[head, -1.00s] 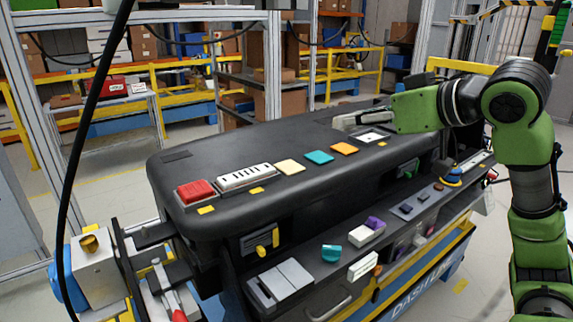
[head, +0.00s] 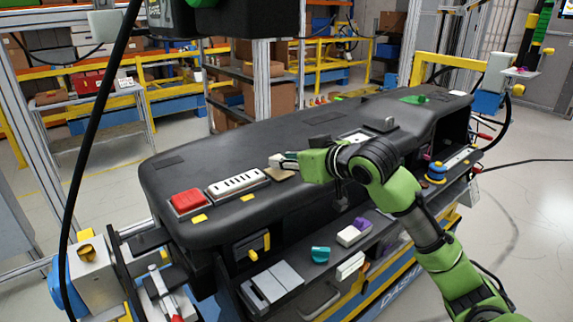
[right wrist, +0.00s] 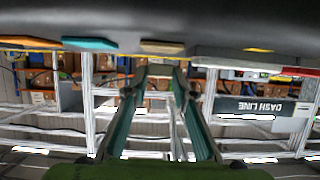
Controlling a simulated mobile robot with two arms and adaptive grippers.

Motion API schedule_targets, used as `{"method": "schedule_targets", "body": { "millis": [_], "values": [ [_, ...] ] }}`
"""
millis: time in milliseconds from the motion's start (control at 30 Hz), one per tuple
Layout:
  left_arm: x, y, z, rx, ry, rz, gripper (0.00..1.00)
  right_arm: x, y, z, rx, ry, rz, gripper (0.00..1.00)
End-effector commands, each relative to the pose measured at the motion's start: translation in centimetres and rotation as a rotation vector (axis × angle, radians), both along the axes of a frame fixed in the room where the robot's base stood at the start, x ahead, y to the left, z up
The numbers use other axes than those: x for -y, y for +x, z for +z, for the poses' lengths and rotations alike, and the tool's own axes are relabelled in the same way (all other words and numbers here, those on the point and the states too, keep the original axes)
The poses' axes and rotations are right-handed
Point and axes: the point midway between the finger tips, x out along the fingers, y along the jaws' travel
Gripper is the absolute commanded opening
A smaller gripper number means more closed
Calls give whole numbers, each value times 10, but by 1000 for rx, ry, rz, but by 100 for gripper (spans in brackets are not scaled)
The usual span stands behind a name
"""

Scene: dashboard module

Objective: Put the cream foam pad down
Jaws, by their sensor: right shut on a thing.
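The cream foam pad (head: 281,174) lies on the black dashboard top, just right of the white slotted strip, and looks tan in shadow. My right gripper (head: 282,160) is at the pad, its fingers coming from the right and shut on it. In the right wrist view, which is upside down, the pad (right wrist: 163,46) sits at the fingertips (right wrist: 160,68), against the dashboard surface. The teal pad (right wrist: 90,44) and orange pad (right wrist: 28,42) also show there; my right arm hides them in the head view. My left gripper is not in view.
A red block (head: 188,201) and the white slotted strip (head: 237,184) are left of the pad on the dashboard (head: 195,160). A shelf in front holds a teal knob (head: 320,254) and a purple-topped part (head: 355,231). The dashboard top behind the pad is clear.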

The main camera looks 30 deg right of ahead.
Motion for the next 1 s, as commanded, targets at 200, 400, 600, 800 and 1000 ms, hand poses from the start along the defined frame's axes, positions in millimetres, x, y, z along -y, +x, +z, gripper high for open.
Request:
{"method": "schedule_targets", "body": {
  "millis": [200,400,600,800,1000],
  "values": [
    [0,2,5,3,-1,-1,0,0,-1,-17,1,0,1,16],
    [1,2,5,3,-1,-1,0,0,-1,-17,2,0,1,16],
    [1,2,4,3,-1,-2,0,0,-1,-18,1,0,1,31],
    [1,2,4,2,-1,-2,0,0,-1,-18,1,0,1,31],
    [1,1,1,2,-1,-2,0,1,-10,-14,2,-2,0,31]
  ]
}}
